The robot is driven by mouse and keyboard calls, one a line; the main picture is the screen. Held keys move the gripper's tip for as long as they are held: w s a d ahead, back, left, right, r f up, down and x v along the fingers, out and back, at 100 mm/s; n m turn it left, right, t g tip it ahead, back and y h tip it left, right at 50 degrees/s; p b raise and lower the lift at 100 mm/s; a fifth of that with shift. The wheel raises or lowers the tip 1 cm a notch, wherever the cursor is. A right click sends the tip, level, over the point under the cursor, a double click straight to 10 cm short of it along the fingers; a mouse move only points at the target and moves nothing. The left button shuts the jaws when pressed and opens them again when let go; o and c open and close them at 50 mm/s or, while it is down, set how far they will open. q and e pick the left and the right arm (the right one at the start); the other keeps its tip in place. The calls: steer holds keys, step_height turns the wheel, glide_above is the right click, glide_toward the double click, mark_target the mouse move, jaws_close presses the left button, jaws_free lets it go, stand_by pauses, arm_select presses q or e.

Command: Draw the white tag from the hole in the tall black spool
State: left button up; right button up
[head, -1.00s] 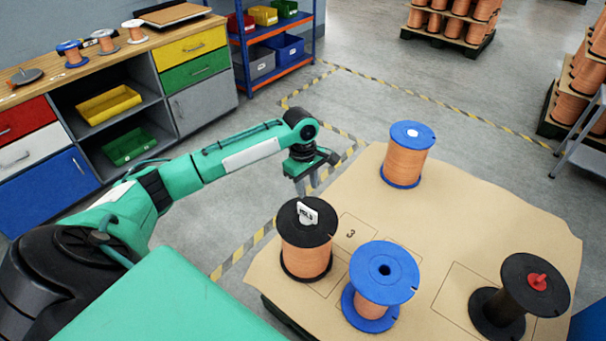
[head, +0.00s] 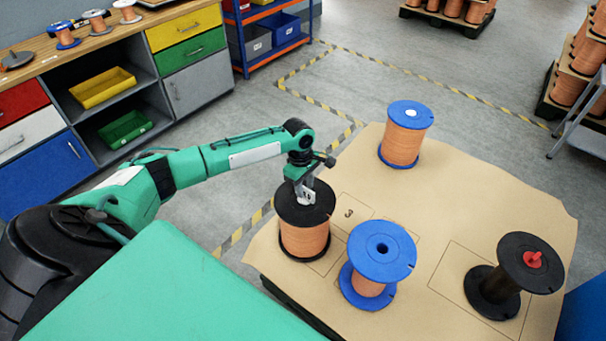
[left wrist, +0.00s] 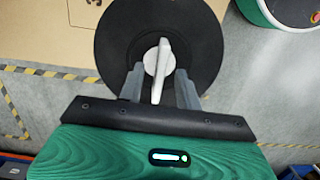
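The tall black spool (head: 304,240), wound with copper wire, stands upright at the left edge of the cardboard sheet. The white tag (head: 308,198) stands up from the hole in its top flange. In the left wrist view the tag (left wrist: 160,66) is seen from above, with its round white base over the hole. My left gripper (head: 304,190) is just above the flange. Its fingers (left wrist: 160,88) are open, one on each side of the tag, with gaps showing. My right gripper is in neither view.
A blue spool (head: 381,254) stands close to the right of the black one. Another blue spool (head: 405,135) with a white top piece stands behind. A black spool with a red plug (head: 533,260) is at the far right. Bare cardboard (head: 470,200) lies between them.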

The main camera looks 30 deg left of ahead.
mark_target(305, 188)
arm_select(q)
steer(key=shift+f, duration=0.7)
steer(key=shift+d, duration=0.1)
jaws_close()
steer(key=shift+r+p, duration=1.6)
steer(key=shift+p, duration=1.05)
step_height(305, 188, up, 4)
steer(key=p, duration=0.5)
steer(key=shift+p, duration=0.4)
